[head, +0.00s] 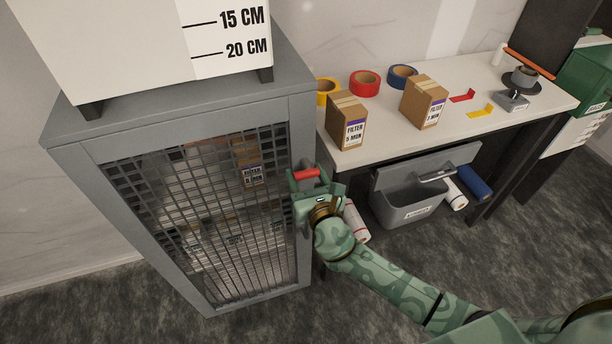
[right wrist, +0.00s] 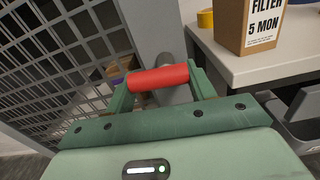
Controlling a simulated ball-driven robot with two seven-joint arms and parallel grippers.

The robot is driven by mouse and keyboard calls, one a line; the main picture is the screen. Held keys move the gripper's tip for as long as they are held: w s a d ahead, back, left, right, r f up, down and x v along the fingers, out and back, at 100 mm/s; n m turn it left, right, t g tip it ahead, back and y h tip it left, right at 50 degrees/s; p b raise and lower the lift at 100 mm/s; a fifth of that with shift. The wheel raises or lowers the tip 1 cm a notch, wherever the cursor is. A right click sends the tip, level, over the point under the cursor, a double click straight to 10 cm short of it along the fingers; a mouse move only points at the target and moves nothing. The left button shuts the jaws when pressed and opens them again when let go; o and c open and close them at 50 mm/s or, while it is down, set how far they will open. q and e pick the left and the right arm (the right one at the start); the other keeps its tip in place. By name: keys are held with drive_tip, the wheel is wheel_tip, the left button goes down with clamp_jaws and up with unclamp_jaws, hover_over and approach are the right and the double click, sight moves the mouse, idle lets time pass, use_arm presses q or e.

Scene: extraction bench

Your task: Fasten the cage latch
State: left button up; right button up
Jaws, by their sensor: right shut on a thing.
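The grey cage (head: 300,240) stands at left with its mesh door (head: 190,215) lying in the front frame; the mesh also shows in the right wrist view (right wrist: 60,75). The red latch handle (head: 306,174) is at the door's right edge, and it lies across between my fingers in the right wrist view (right wrist: 158,77). My right gripper (head: 308,180) is shut on the red handle, with a green finger at each end of it (right wrist: 160,84). The latch parts behind the handle are mostly hidden. My left gripper is not in view.
A white bench (head: 385,145) stands right of the cage, with filter boxes (head: 347,122) and tape rolls (head: 365,83) on it. A grey bin (head: 405,207) is below. A white box with a centimetre scale (head: 130,45) sits on the cage. Dark floor lies in front.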

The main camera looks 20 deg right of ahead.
drive_tip(key=m+b, duration=0.2)
drive_tip(key=m, duration=0.3)
drive_tip(key=shift+a+r+m, duration=0.1)
drive_tip(key=shift+m, duration=0.2)
drive_tip(key=m, duration=0.2)
drive_tip(key=m+b, duration=0.1)
drive_tip(key=m, duration=0.2)
drive_tip(key=shift+r+m+b, duration=0.3)
drive_tip(key=shift+r+b, duration=0.05)
drive_tip(key=shift+b, duration=0.05)
drive_tip(key=m, duration=0.3)
drive_tip(key=shift+r, duration=0.2)
drive_tip(key=shift+d+r+m, duration=0.1)
drive_tip(key=shift+d+m, duration=0.1)
drive_tip(key=shift+m, duration=1.4)
drive_tip(key=o, duration=1)
